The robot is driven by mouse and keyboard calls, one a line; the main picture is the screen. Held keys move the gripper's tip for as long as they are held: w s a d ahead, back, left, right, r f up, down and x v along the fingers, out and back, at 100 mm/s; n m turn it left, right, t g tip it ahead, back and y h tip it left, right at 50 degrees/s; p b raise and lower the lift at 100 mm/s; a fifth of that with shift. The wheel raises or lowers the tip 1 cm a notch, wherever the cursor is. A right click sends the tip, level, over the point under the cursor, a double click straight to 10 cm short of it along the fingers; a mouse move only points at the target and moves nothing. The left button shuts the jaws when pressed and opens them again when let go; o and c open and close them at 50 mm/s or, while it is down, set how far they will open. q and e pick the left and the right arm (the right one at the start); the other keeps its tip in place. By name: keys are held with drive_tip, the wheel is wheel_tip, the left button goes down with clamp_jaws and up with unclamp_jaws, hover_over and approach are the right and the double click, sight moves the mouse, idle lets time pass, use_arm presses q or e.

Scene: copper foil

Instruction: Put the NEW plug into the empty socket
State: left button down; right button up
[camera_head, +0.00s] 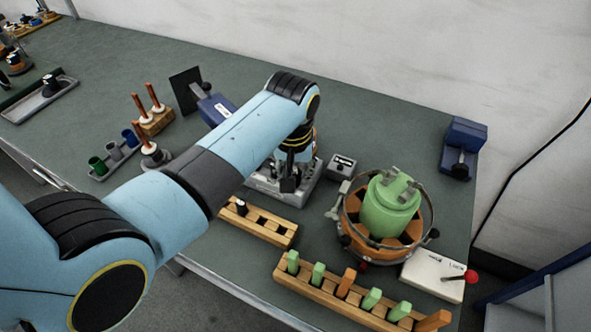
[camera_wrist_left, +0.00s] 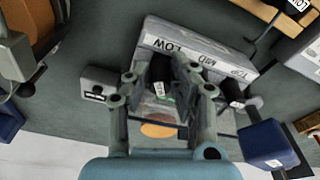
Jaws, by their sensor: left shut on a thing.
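The grey socket block (camera_head: 306,191) stands mid-table under my left gripper (camera_head: 289,180). In the left wrist view the block (camera_wrist_left: 202,48) carries the labels LOW, MID and TOP. My left gripper (camera_wrist_left: 168,85) is shut on a dark plug (camera_wrist_left: 161,72) with a small pale label, too small to read. Another dark plug (camera_wrist_left: 233,94) with a tag shows by the TOP end. Fingers and arm hide parts of the block. My right gripper is not in view.
A small grey box (camera_head: 343,165) stands right of the block. A wooden rack (camera_head: 266,226) with one dark piece lies in front. A green pot in an orange ring stand (camera_head: 390,205), a peg rack (camera_head: 335,300) and a white switch box (camera_head: 428,277) are to the right.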

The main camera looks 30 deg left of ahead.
sight(296, 171)
use_arm(q)
drive_tip(key=c, duration=0.7)
unclamp_jaws()
drive_tip(key=shift+r+p, duration=0.5)
drive_tip(key=shift+r, duration=0.5)
idle(0.4)
drive_tip(key=shift+r, duration=3.5)
